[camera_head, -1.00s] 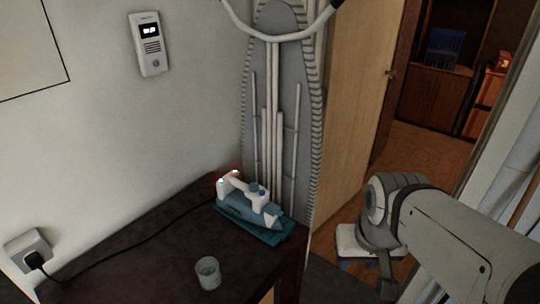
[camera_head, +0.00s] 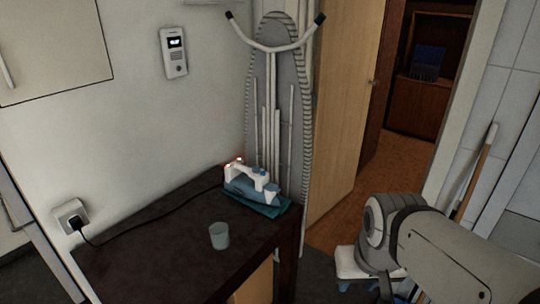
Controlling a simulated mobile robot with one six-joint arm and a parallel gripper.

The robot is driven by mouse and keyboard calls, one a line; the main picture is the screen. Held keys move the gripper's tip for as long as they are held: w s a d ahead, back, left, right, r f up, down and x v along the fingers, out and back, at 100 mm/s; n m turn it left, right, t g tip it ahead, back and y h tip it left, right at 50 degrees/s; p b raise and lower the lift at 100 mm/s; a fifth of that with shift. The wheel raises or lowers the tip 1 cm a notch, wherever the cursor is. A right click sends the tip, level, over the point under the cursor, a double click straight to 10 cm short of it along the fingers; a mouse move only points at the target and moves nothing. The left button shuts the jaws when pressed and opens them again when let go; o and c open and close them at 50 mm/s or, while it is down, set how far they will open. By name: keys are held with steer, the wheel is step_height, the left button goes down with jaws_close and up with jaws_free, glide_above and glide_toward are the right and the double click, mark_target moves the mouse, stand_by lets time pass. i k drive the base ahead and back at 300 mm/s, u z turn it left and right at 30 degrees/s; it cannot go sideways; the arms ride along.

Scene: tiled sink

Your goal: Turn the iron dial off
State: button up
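The iron (camera_head: 248,187), white and blue, stands on a folded teal cloth (camera_head: 270,208) at the back right corner of the dark table. A red light glows near its rear end. Small blue knobs show on its top; I cannot tell which is the dial or how it is set. My arm (camera_head: 450,250) comes in from the lower right, apart from the iron and to the right of the table. My gripper's fingers cannot be made out in this view.
A glass (camera_head: 219,236) stands on the dark table (camera_head: 150,262) in front of the iron. A black cord runs from the iron to a wall socket (camera_head: 71,216). An ironing board (camera_head: 281,110) leans upright behind it. A white stool (camera_head: 352,264) stands near my arm.

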mark_target(255, 169)
steer(key=u, duration=0.15)
steer(key=i, duration=0.9)
steer(key=z, duration=0.05)
